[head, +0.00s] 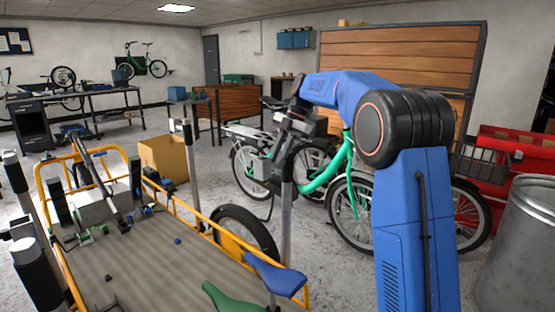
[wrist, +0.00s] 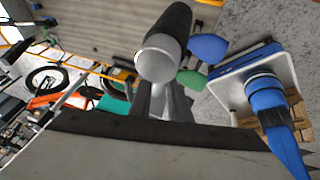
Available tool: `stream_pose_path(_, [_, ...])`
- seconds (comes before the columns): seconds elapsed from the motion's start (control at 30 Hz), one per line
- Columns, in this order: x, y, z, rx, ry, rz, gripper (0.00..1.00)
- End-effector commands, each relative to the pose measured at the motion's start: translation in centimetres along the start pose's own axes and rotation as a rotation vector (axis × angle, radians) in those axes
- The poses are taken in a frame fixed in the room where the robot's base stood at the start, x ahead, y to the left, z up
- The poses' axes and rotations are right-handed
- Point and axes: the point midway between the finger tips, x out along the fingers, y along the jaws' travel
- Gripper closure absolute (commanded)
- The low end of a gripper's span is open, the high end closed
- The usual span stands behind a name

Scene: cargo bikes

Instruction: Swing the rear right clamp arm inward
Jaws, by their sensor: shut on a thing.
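The cargo bike's flat bed (head: 140,255) has an orange rail and fills the lower left of the head view. A grey upright post (head: 287,215) stands at its right side, by the blue saddle (head: 275,274). My gripper (head: 284,165) is at the top of this post. In the wrist view, its fingers (wrist: 164,105) are close together below a black cylinder with a pale end (wrist: 160,55), which looks like part of the rear right clamp arm. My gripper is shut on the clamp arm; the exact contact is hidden.
Another post (head: 190,155) stands farther back on the bed's right side. A green saddle (head: 232,300) is beside the blue one. A green bicycle (head: 325,178) stands behind my arm. A metal drum (head: 520,245) is at the right. Grey floor lies open behind the bed.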

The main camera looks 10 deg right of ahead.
Motion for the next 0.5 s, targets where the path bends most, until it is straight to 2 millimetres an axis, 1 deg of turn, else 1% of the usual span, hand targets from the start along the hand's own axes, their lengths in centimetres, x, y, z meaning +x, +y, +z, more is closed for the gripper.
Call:
stream_pose_path(0.07, [-0.05,-0.12,0.06,0.000,-0.001,-0.002,1.00])
stream_pose_path(0.1, [-0.05,-0.12,0.07,0.001,-0.001,-0.002,0.81])
stream_pose_path(0.17, [-0.04,-0.12,0.06,0.001,-0.001,-0.002,0.66])
stream_pose_path(0.2, [-0.04,-0.11,0.06,0.001,-0.001,-0.002,0.64])
stream_pose_path(0.5, [-0.14,-0.05,0.04,0.001,-0.001,-0.001,0.64])
